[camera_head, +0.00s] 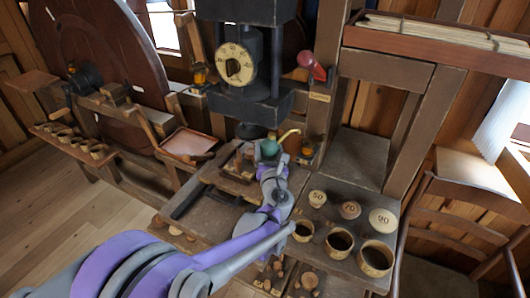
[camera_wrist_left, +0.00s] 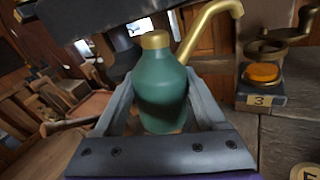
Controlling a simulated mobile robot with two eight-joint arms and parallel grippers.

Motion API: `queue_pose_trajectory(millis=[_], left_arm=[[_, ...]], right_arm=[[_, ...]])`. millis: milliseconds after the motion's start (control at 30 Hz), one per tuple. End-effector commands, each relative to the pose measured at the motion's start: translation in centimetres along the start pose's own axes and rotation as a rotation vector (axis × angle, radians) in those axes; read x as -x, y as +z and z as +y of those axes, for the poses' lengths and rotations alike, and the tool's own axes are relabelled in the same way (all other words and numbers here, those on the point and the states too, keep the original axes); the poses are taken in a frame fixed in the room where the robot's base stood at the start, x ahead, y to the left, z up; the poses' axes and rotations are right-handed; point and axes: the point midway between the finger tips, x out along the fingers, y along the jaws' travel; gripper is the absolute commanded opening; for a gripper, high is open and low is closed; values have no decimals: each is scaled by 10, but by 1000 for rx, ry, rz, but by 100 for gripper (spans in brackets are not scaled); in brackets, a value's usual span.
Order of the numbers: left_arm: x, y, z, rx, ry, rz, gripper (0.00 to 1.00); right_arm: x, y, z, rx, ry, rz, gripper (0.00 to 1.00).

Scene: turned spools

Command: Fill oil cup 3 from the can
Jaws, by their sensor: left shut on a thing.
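My left gripper (camera_head: 270,168) is shut around a green oil can (camera_head: 269,149) with a brass cap and a curved brass spout. The can stands between the two fingers in the left wrist view (camera_wrist_left: 160,92) and looks roughly upright. Its spout rises to the right. Oil cup 3 (camera_wrist_left: 264,74) sits right of the can in the wrist view, amber in a brass frame on a dark block marked 3. In the head view, an amber cup (camera_head: 307,149) stands just right of the can, apparently the same one. The spout tip is apart from the cup. My right gripper is not in view.
The dark machine with a yellow dial (camera_head: 235,64) stands behind the can. Another amber cup (camera_head: 199,75) is on its left. Round pieces marked 50, 70 and 90 (camera_head: 383,220) and several wooden cups (camera_head: 340,242) lie right of my arm. A red-handled lever (camera_head: 312,66) juts out above.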

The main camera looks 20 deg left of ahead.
Motion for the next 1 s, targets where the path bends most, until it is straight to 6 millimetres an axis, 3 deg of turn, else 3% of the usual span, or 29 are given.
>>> queue_pose_trajectory(millis=[300,500,1000], left_arm=[[-2,22,-16,-373,-3,60,9],[-2,29,-19,-529,-1,86,9],[-3,33,-18,-580,0,92,9]], right_arm=[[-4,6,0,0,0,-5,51],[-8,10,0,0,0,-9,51],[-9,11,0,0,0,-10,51]])
